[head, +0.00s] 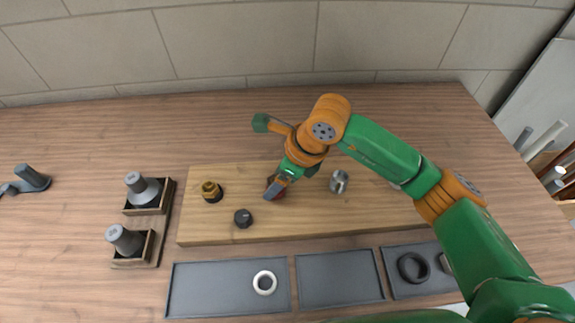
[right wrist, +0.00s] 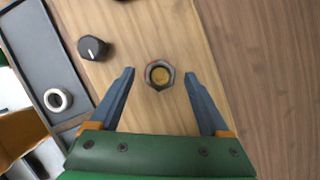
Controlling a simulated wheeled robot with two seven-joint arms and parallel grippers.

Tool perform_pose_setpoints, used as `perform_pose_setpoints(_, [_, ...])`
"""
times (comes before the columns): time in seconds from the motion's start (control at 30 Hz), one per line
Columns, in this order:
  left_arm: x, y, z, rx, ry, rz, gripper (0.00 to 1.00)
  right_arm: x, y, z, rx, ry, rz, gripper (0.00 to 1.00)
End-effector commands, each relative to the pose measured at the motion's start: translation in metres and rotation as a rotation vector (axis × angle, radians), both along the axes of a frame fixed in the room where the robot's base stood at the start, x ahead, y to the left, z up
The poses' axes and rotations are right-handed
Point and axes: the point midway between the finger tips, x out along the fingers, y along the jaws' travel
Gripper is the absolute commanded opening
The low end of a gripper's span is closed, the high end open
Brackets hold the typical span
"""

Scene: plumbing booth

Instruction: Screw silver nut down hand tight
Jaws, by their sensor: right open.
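In the right wrist view, a hexagonal nut (right wrist: 160,75) with a dark grey and reddish rim sits around a brass-coloured centre on the wooden board. My right gripper (right wrist: 160,80) is open, with one fingertip on each side of the nut and a visible gap to both. In the head view my right gripper (head: 270,190) is low over the board and mostly covers a reddish fitting (head: 279,194). A silver fitting (head: 339,181) stands on the board to its right. I cannot tell how far down the nut sits. My left gripper is not in view.
The board (head: 210,232) also carries a brass fitting (head: 211,191) and a black knob (head: 243,218). Trays lie in front, one with a white ring (head: 264,282), another with a black ring (head: 413,267). Two grey cones (head: 143,188) stand in holders at left.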

Motion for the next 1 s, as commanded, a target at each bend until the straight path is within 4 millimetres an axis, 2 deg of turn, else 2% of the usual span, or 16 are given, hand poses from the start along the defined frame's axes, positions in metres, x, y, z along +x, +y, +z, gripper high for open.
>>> perform_pose_setpoints(0.23, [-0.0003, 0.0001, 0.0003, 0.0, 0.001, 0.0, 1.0, 0.0005, 0.0007, -0.0036, -0.001, 0.0, 0.0, 0.8])
perform_pose_setpoints(0.27, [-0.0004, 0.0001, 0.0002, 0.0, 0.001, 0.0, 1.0, 0.0005, 0.0007, -0.0036, -0.001, 0.0, 0.0, 0.77])
perform_pose_setpoints(0.5, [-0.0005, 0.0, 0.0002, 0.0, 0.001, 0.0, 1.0, 0.0005, 0.0005, -0.0034, -0.002, -0.001, -0.002, 0.12])
perform_pose_setpoints(0.57, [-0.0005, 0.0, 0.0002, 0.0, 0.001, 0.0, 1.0, 0.0005, 0.0005, -0.0034, -0.002, 0.0, -0.002, 0.0])
perform_pose_setpoints(0.67, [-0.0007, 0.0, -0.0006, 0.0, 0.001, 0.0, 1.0, 0.0002, 0.0007, -0.0038, -0.002, 0.0, -0.016, 0.0])
perform_pose_setpoints(0.83, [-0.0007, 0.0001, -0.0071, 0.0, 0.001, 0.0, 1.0, -0.0015, 0.0024, -0.0057, -0.002, -0.003, -0.245, 0.0])
perform_pose_setpoints(1.0, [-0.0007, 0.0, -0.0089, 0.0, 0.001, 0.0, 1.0, -0.0021, 0.0028, -0.0054, -0.002, -0.001, -0.347, 0.0])
